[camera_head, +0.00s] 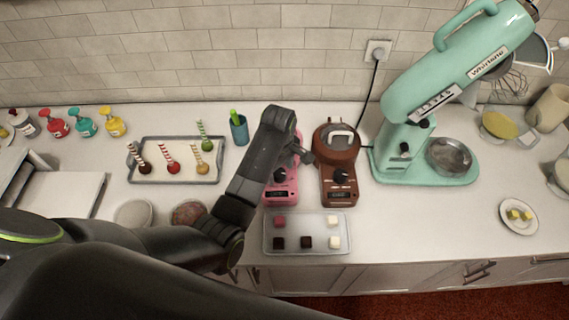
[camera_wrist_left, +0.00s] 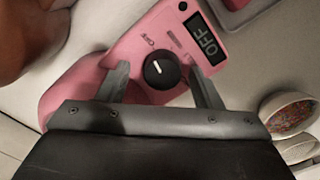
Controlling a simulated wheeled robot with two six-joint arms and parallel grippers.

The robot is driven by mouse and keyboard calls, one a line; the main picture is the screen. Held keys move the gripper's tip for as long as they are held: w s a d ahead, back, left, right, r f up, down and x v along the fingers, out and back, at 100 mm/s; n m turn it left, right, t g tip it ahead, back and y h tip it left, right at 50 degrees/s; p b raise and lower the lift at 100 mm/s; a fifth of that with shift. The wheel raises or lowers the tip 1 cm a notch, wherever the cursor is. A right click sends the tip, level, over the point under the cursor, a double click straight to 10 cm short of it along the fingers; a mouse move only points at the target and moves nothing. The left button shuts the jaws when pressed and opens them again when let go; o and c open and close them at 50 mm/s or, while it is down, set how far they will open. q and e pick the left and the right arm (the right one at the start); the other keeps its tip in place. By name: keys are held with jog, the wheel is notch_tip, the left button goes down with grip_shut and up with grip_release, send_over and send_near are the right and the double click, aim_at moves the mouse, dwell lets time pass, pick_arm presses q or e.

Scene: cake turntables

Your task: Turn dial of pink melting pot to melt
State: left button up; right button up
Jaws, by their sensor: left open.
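The pink melting pot (camera_head: 284,190) stands on the counter, partly hidden behind my left arm in the head view. In the left wrist view the pink melting pot (camera_wrist_left: 150,30) shows a black round dial (camera_wrist_left: 161,70) with a white pointer line and a small display (camera_wrist_left: 203,40) reading OFF. My left gripper (camera_wrist_left: 158,75) is open, with one finger on each side of the dial. I cannot tell whether the fingers touch it. In the head view my left gripper (camera_head: 298,152) is over the pink pot. My right gripper is not in view.
A brown melting pot (camera_head: 337,165) stands close on the right. A tray (camera_head: 270,247) with several small cubes lies in front. A teal stand mixer (camera_head: 405,140) is further right. A tray of cake pops (camera_head: 150,179) and a green-handled cup (camera_head: 239,130) are left.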

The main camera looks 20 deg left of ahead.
pick_arm(q)
jog(key=shift+f, duration=0.25)
jog(key=shift+s+a, duration=0.1)
jog(key=shift+s, duration=0.05)
jog(key=shift+r, duration=0.1)
jog(key=shift+c, duration=1)
jog(key=c, duration=0.8)
